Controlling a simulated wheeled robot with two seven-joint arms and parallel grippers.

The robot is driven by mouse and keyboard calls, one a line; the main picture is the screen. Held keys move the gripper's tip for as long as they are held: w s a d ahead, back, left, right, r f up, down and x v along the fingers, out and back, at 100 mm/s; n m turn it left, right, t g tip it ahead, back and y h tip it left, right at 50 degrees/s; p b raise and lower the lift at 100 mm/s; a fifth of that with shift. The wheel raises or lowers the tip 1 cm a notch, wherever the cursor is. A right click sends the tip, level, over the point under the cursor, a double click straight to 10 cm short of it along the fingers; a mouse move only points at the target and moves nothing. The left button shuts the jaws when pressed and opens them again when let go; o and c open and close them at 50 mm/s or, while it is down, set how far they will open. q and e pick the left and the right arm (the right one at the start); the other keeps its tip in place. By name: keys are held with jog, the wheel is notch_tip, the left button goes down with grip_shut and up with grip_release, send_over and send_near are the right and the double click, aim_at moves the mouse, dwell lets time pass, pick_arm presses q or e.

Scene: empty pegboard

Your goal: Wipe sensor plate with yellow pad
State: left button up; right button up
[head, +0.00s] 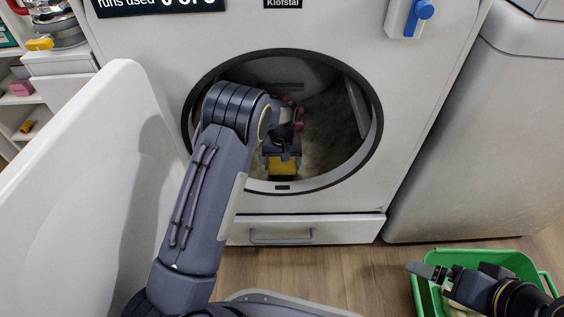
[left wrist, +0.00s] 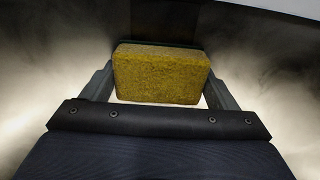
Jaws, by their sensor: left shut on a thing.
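The yellow pad (head: 283,167) is inside the round opening of the white machine. My left gripper (head: 282,154) reaches in through the opening and is shut on the pad. In the left wrist view the pad (left wrist: 161,75) sits between the two fingers, its broad speckled face towards the camera. A dark panel (left wrist: 165,18) shows just behind the pad; I cannot tell whether it is the sensor plate or whether the pad touches it. My right gripper (head: 426,271) is over the green basket at the lower right; its jaw gap is unclear.
The open white door (head: 75,190) stands at left. A drawer (head: 300,230) is below the opening. The green basket (head: 500,258) is on the wooden floor at right. Dark stains show on the drum walls.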

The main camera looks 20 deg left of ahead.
aim_at(282, 181)
pick_arm(q)
jog(key=shift+f, duration=0.35)
dwell(0.7)
jog(key=shift+s, duration=0.1)
jog(key=shift+s+d+p, duration=0.2)
jog(key=shift+s+d, duration=0.05)
jog(key=shift+s, duration=0.6)
jog(key=shift+s+d+p, duration=0.2)
jog(key=shift+s+d, duration=0.05)
jog(key=shift+s, duration=0.55)
jog(key=shift+w, duration=0.1)
jog(key=shift+w+a, duration=0.25)
jog(key=shift+w, duration=0.65)
jog(key=shift+w+a, duration=0.3)
jog(key=shift+w, duration=0.55)
jog(key=shift+w+a, duration=0.25)
jog(key=shift+w, duration=0.65)
jog(key=shift+s+d+f+p, duration=0.1)
jog(key=shift+s+d+p, duration=0.15)
jog(key=shift+s, duration=0.7)
jog(key=shift+s+d+r+p, duration=0.15)
jog(key=shift+s+d, duration=0.15)
jog(key=shift+s, duration=0.65)
jog(key=shift+s+d+f+p, duration=0.15)
jog(key=shift+s+d+p, duration=0.1)
jog(key=shift+s, duration=0.7)
